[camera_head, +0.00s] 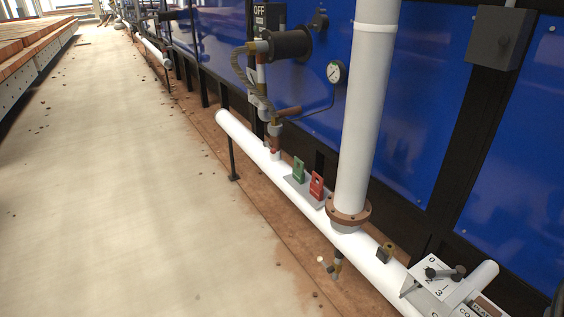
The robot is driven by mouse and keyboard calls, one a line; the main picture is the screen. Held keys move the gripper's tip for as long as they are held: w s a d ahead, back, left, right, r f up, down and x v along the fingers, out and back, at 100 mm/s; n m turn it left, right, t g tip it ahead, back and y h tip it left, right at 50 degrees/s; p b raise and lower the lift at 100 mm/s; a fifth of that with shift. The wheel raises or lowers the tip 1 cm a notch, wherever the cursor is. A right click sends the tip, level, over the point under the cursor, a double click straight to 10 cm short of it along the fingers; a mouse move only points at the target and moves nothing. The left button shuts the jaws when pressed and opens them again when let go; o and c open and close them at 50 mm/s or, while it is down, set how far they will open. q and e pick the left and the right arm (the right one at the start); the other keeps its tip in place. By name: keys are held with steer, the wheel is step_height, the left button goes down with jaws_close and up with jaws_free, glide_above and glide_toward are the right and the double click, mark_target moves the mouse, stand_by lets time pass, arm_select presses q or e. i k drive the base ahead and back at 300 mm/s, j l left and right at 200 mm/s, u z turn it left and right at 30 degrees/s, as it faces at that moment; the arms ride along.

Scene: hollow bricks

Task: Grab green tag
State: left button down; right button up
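The green tag (298,170) stands upright on a small grey plate (297,190) on top of the low white horizontal pipe. A red tag (317,186) stands just to its right on the same plate. Neither tag is being held. Neither of my grippers shows in the head view.
The white horizontal pipe (255,150) runs along blue panels (420,130). A thick vertical white pipe (365,110) rises right of the tags. A gauge (336,72), a dark cylinder valve (288,44) and a numbered plate (434,274) are nearby. The pale floor (130,190) at left is mostly clear.

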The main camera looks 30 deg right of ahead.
mark_target(298, 174)
steer(key=i+j+z, duration=0.15)
steer(key=i, duration=1.25)
steer(key=i+z, duration=0.35)
steer(key=i, duration=0.25)
steer(key=i+j+z, duration=0.3)
steer(key=i, duration=0.35)
steer(key=i+l+z, duration=0.1)
steer(key=z, duration=0.3)
steer(key=i+z, duration=0.5)
steer(key=z, duration=0.35)
steer(key=i+z, duration=0.2)
steer(key=z, duration=0.2)
